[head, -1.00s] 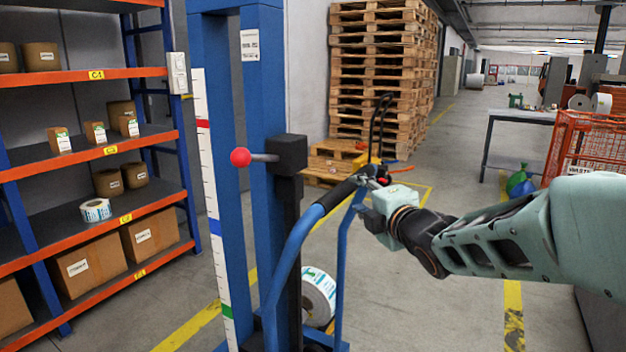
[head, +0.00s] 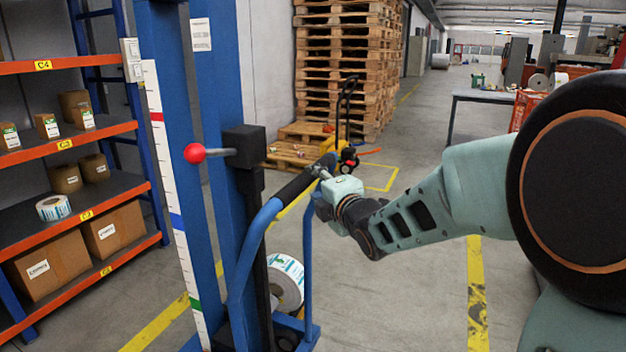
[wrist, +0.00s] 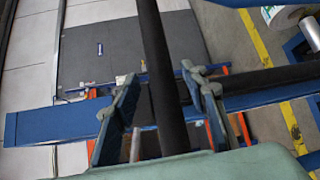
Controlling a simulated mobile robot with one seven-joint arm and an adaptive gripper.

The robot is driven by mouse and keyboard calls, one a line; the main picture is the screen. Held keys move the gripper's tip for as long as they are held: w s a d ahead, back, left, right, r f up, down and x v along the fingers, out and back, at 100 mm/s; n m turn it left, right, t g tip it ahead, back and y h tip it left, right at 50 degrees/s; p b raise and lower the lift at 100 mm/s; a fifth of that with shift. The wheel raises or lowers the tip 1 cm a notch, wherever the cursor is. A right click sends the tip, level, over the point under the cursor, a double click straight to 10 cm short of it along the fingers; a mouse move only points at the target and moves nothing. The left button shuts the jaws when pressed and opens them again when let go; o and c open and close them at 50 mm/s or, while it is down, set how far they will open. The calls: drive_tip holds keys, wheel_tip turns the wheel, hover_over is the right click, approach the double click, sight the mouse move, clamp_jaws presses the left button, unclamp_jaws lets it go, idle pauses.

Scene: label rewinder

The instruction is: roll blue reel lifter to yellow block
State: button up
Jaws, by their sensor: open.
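The blue reel lifter (head: 220,110) stands upright at the centre-left of the head view, with a ruler strip on its column and a red-knobbed lever. Its curved blue handle bar has a black grip (head: 297,183). My gripper (head: 322,175) is at the upper end of this bar. In the wrist view, a black bar (wrist: 160,60) runs between the two fingers of my open gripper (wrist: 162,84). Contact there cannot be told. A white label reel (head: 286,281) is low behind the bar. I cannot make out a distinct yellow block.
Shelves (head: 62,148) with boxes stand at the left. A stack of pallets (head: 345,70) and a yellow pallet truck (head: 347,148) are behind the lifter. Yellow floor lines (head: 476,290) mark open floor at the centre right. A table (head: 488,97) stands farther back.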

sight(310, 180)
drive_tip(key=x, duration=0.6)
drive_tip(key=shift+a, duration=0.1)
clamp_jaws()
idle(0.3)
